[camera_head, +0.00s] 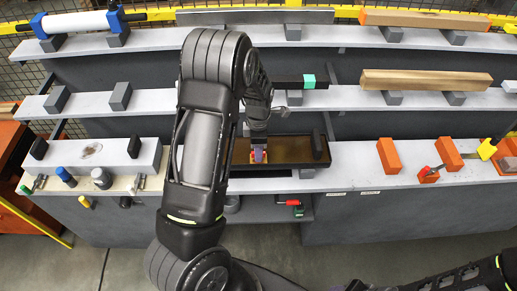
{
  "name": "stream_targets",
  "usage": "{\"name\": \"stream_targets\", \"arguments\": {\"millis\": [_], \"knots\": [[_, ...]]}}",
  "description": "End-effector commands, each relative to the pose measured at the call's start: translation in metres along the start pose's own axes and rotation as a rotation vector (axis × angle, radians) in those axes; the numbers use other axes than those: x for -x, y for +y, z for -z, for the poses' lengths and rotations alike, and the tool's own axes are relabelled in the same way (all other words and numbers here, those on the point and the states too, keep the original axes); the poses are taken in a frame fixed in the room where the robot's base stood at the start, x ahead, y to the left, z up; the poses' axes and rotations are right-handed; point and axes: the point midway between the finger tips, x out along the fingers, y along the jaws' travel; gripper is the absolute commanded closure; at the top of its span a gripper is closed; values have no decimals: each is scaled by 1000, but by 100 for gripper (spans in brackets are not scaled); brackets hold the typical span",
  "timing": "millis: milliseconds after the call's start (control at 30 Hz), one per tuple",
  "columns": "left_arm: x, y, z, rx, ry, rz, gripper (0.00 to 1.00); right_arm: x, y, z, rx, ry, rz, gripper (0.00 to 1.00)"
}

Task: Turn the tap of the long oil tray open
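The long black oil tray (322,151) lies on the lowest shelf in the middle of the view, with brownish oil inside. Its left part is hidden behind my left arm. My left gripper (258,146) points down over the tray's front part. A small orange and purple piece (259,156) shows at its fingertips; I cannot tell whether it is held or part of the gripper. I cannot make out the tray's tap for certain. A small red-handled item (288,203) with a green end is below the shelf edge. My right gripper is out of view; only part of the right arm shows at bottom right.
Orange blocks (389,156) and a red clamp-like item (429,175) stand right of the tray. Left are a grey block (118,152) and several small cylinders. Wooden bars (426,80) and a grey bar rest on higher shelves. The shelf right of the tray is partly clear.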

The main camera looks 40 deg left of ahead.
Motion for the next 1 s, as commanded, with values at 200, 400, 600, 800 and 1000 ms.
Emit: {"name": "stream_targets", "arguments": {"millis": [200, 400, 600, 800, 1000], "knots": [[-4, 0, 0, -1, -1, 0, 67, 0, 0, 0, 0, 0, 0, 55], [-4, 0, 0, -1, -1, 0, 75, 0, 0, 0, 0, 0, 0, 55], [-4, 0, 0, -1, -1, 0, 91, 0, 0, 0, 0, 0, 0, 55], [-4, 0, 0, -1, -1, 0, 100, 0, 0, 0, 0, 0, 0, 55], [-4, 0, 0, -1, -1, 0, 100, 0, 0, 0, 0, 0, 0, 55]]}}
